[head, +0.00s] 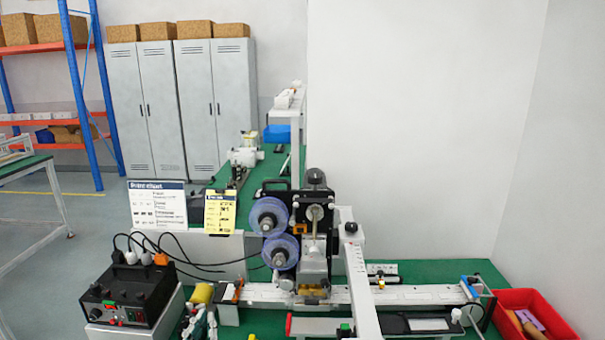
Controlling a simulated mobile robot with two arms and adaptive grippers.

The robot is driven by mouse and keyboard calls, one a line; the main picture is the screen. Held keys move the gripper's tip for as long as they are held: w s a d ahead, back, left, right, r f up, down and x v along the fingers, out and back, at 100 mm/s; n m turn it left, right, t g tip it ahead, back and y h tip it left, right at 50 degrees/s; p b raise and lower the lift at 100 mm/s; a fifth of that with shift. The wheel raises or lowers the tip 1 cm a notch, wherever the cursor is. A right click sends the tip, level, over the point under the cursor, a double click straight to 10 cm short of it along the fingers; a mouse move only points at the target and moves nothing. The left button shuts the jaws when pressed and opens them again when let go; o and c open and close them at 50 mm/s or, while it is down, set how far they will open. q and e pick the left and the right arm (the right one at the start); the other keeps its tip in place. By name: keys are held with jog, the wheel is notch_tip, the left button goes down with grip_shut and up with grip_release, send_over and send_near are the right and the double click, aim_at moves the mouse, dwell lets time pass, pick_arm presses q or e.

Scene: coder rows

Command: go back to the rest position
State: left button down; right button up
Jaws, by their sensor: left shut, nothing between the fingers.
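My left gripper (199,323) shows small and cut off at the bottom edge, left of the coding machine. It is shut and empty. It is in front of a yellow piece (202,293), and I cannot tell whether they touch. My right gripper is not in view. The coding machine (316,225), with two clear bluish reels, stands on the green bench (445,270) over a pale rail.
A black control box (130,292) with plugs and cables stands at the left. A red bin (538,297) with tools sits at the right end. Two signs (157,205) stand behind the box. A white wall (430,130) closes the back right; lockers (180,105) stand behind.

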pick_arm(q)
jog(key=s+f+m+g, duration=0.1)
jog(key=s+f+g, duration=0.9)
jog(key=s+f, duration=0.15)
jog(key=s+f+g, duration=0.2)
jog(key=s+g, duration=0.2)
jog(key=s, duration=0.6)
jog(key=s+f+g, duration=0.2)
jog(key=s+g, duration=0.2)
jog(key=s, duration=0.6)
notch_tip(320, 180, down, 32)
jog(key=s+g+b, duration=0.2)
jog(key=b, duration=0.4)
jog(key=s+a+f+m+g+b, duration=0.1)
jog(key=s+a+f+b, duration=0.2)
jog(key=s+f, duration=1.4)
notch_tip(320, 180, down, 3)
jog(key=shift+f+y+b, duration=0.1)
jog(key=shift+y+b, duration=0.3)
jog(key=shift+b, duration=0.1)
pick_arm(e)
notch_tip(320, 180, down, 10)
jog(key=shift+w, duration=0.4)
